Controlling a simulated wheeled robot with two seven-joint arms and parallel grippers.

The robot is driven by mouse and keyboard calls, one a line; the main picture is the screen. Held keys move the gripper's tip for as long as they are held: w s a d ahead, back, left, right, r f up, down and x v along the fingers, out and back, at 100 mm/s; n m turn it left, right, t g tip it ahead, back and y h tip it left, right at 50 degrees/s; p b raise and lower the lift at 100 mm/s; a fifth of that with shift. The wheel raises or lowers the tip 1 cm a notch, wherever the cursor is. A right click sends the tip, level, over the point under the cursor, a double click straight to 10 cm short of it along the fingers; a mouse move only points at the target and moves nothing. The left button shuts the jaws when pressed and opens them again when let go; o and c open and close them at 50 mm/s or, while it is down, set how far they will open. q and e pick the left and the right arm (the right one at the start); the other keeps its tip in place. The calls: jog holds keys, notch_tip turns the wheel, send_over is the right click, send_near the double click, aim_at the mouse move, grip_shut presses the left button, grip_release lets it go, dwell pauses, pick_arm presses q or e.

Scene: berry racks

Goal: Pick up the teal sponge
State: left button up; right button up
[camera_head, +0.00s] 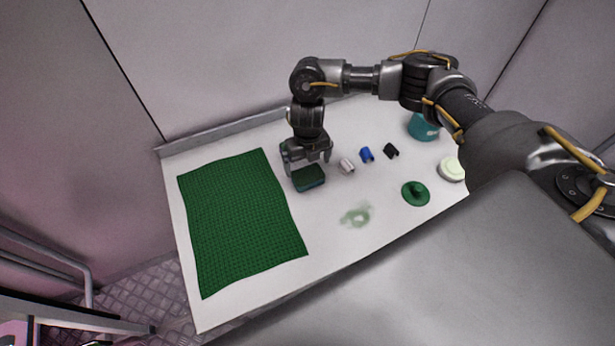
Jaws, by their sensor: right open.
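The teal sponge (309,179) lies on the white table just right of the green mat's far right part. It looks like a small block with a dark green top and a teal side. My right gripper (308,166) points down right at the sponge's far side, with its jaws open. The gripper hides part of the sponge's far edge, and I cannot tell whether the fingers touch it. My left gripper is not in view.
A green mat (238,222) covers the table's left. Small white (346,166), blue (367,154) and black (391,151) pieces lie right of the sponge. A green lid-like disc (415,194), a teal container (423,127), a pale round item (451,169) and a green smear (356,216) are farther right.

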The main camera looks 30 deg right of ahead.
aim_at(308, 174)
jog(key=shift+f, duration=0.35)
jog(key=shift+d+f, duration=0.1)
jog(key=shift+f, duration=0.05)
notch_tip(308, 174, down, 5)
jog(key=shift+s, duration=0.1)
jog(key=c, duration=0.8)
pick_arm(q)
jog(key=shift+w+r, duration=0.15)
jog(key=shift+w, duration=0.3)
pick_arm(e)
jog(key=shift+c, duration=0.2)
